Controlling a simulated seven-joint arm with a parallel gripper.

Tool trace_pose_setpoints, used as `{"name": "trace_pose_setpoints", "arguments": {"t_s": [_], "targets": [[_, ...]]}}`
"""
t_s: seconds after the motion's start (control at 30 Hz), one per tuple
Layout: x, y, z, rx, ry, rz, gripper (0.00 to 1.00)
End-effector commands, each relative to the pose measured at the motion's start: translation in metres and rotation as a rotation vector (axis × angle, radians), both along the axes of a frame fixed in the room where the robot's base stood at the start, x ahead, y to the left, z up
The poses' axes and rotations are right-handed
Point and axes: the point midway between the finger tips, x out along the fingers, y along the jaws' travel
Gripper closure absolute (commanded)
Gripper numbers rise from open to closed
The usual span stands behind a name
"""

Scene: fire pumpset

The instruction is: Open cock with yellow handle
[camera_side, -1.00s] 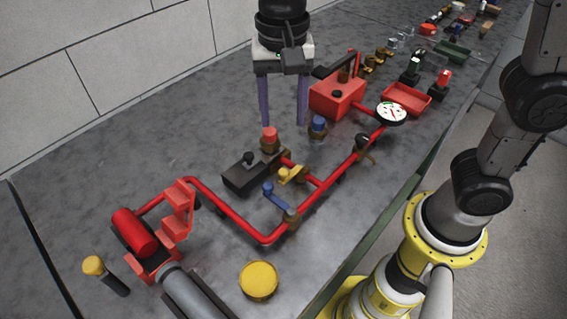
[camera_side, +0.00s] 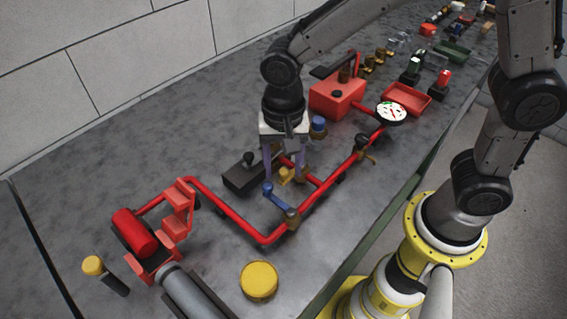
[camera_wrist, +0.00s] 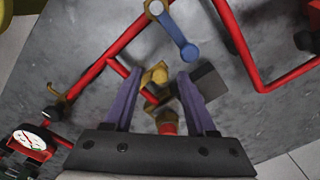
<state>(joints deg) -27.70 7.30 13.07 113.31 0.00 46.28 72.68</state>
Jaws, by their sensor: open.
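The cock with the yellow handle (camera_side: 286,176) sits on a short red branch pipe inside the red pipe loop. In the wrist view the yellow handle (camera_wrist: 155,75) shows just beyond and between my fingertips. My gripper (camera_side: 283,178) points down over it, open, with its two purple fingers on either side. The wrist view shows the gripper (camera_wrist: 153,78) with a clear gap between the fingers and nothing held. Whether a finger touches the handle cannot be told. In the side view the fingers partly cover the cock.
A blue-handled cock (camera_side: 273,197) stands close by on the red pipe (camera_side: 235,218). A dark block with a black knob (camera_side: 243,176) lies to the left. A pressure gauge (camera_side: 391,112) and a red box (camera_side: 337,97) are farther back. A yellow round cap (camera_side: 258,280) is in front.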

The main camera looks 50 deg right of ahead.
Motion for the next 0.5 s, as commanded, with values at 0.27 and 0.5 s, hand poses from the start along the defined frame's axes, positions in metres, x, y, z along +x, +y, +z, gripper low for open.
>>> {"name": "trace_pose_setpoints", "arguments": {"t_s": [0.27,0.5], "targets": [[-0.0002,-0.0001,-0.0007,-0.001,0.001,0.000,0.49],[-0.0002,-0.0001,-0.0004,0.000,0.000,0.000,0.92]]}}
